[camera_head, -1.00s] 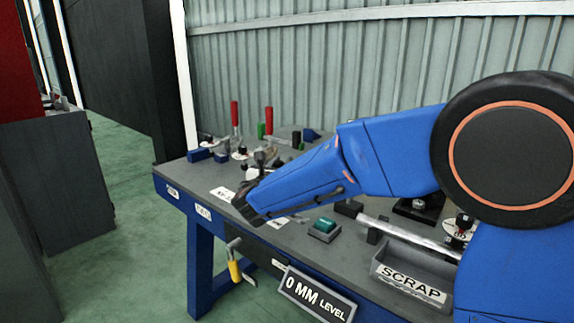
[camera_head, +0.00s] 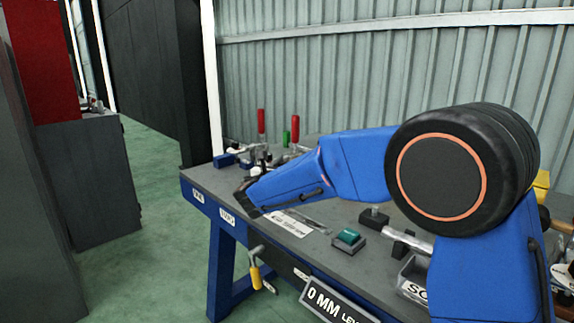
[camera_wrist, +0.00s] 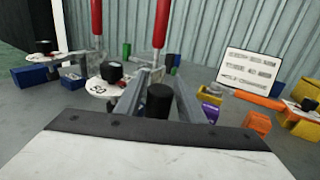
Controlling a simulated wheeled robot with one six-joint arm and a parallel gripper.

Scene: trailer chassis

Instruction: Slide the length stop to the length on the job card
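My gripper (camera_head: 250,190) hangs low over the left part of the blue-legged bench (camera_head: 200,181) in the head view. In the wrist view its two grey fingers (camera_wrist: 160,92) stand apart, and a black round knob (camera_wrist: 159,101) shows between them. I see no clear contact between the fingers and the knob. I cannot tell whether this knob belongs to the length stop. A white card with several lines of print (camera_wrist: 250,66) stands at the right of the wrist view; its text is too blurred to read.
Red-handled clamps (camera_head: 261,122) stand at the back of the bench. A green button box (camera_head: 348,240) and a metal bar (camera_head: 412,242) lie to the right of my gripper. A "0 MM LEVEL" sign (camera_head: 335,302) hangs at the front edge. The green floor (camera_head: 150,240) at left is clear.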

